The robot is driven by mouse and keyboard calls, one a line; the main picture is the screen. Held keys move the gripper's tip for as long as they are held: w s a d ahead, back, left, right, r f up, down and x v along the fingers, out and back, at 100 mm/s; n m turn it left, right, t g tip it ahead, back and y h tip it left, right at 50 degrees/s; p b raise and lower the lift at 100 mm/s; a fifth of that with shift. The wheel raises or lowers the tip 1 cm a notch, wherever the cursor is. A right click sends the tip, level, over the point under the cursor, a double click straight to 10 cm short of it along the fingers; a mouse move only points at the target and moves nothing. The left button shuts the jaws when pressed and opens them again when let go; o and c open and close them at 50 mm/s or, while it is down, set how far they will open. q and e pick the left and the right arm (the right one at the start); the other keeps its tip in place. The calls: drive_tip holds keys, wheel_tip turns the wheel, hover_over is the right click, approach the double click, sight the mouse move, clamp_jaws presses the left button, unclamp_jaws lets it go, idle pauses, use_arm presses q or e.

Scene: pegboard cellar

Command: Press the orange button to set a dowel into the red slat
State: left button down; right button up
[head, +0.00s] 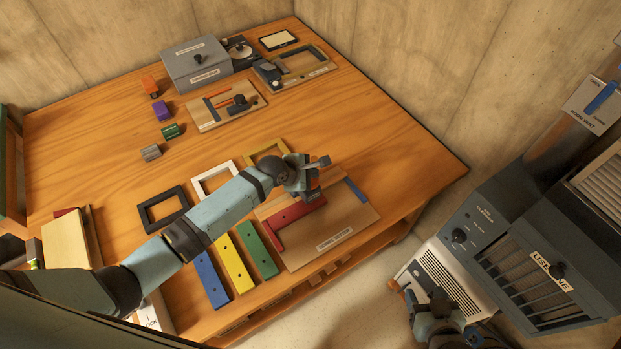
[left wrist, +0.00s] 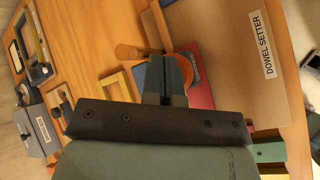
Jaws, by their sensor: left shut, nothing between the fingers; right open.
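The red slat (head: 290,228) lies on the wooden dowel setter board (head: 350,214) near the table's right edge; it also shows in the left wrist view (left wrist: 200,97). My left gripper (head: 310,192) is shut and empty, over the far part of the board and the slat's upper end. In the left wrist view a round orange thing (left wrist: 188,66), likely the button, is partly hidden behind my fingertips (left wrist: 170,64); I cannot tell whether they touch it. In the head view my gripper hides most of that spot. My right gripper (head: 437,308) is open, off the table at lower right.
Blue (head: 211,279), yellow (head: 232,263) and green (head: 258,249) slats lie left of the board. Black (head: 163,209), white and yellow frames lie behind them. Small coloured blocks and a grey box (head: 196,66) stand farther back. A grey machine (head: 510,265) stands right of the table.

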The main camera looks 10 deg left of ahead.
use_arm(q)
drive_tip(key=shift+r+p, duration=1.3)
drive_tip(key=shift+r, duration=0.4)
drive_tip(key=shift+r+b, duration=0.3)
drive_tip(key=shift+r, duration=0.5)
use_arm(e)
wheel_tip(320, 180, up, 2)
drive_tip(key=shift+r, duration=0.1)
use_arm(q)
drive_tip(key=s+a+f+m+t+y, duration=0.1)
drive_tip(key=s+a+m, duration=0.3)
drive_tip(key=s+m, duration=0.6)
drive_tip(key=s+a+f+m+t+y, duration=0.1)
drive_tip(key=s+a+m, duration=0.3)
drive_tip(key=s+m, duration=0.7)
drive_tip(key=s+t+y, duration=0.1)
drive_tip(key=s, duration=0.5)
drive_tip(key=shift+s+a+f+m+t, duration=0.15)
drive_tip(key=shift+s+f+m+t, duration=0.15)
drive_tip(key=shift+f, duration=0.1)
use_arm(e)
drive_tip(key=shift+d+f+m, duration=0.3)
drive_tip(key=shift+d+f, duration=0.1)
drive_tip(key=shift+f, duration=0.35)
